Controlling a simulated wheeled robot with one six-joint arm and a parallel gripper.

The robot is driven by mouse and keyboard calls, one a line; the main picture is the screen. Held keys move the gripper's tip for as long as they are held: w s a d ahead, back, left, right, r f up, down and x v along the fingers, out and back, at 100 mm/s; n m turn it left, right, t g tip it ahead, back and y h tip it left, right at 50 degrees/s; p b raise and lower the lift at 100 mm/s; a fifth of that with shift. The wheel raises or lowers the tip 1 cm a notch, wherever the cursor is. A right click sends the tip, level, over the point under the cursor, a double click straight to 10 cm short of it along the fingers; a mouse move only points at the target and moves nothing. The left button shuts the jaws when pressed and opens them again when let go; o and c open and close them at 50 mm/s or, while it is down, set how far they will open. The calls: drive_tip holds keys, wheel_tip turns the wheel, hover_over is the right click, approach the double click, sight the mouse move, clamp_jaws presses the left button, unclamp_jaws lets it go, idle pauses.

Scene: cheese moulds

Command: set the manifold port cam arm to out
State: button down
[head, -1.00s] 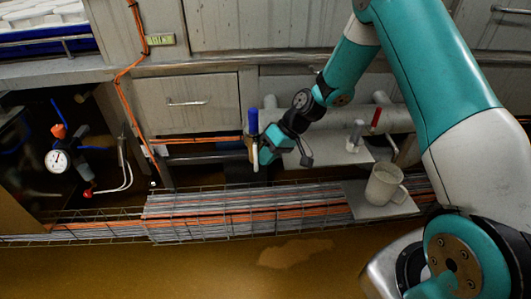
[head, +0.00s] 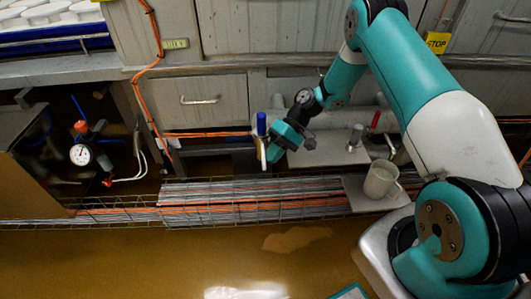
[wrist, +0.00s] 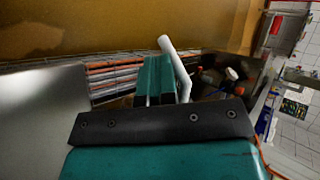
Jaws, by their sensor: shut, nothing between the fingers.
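A pale, bent lever (wrist: 176,62), which looks like the cam arm, stands beside my fingers in the wrist view. In the head view the pale lever (head: 263,153) hangs below a blue handle (head: 261,124) at the left end of the pipe manifold. My gripper (head: 272,152) is at the lever's right side, its fingers shut and empty. In the wrist view my gripper (wrist: 156,72) has its teal fingers together, with the lever just right of them. They look very close; I cannot tell whether they touch. The lever's base is partly hidden.
A white mug (head: 381,179) stands on a small shelf (head: 365,201) to the right. A red handle (head: 375,120) and a pale handle (head: 355,136) rise nearby. A wire cable tray (head: 230,205) runs below. A pressure gauge (head: 80,154) is at left. The floor in front is mostly clear.

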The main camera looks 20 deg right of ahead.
drive_tip(key=shift+r+p, duration=0.35)
idle(1.3)
drive_tip(key=shift+w+f, duration=0.1)
drive_tip(key=shift+w+d+f+b, duration=0.3)
drive_tip(key=shift+w+d+b, duration=0.05)
drive_tip(key=shift+w+b, duration=0.2)
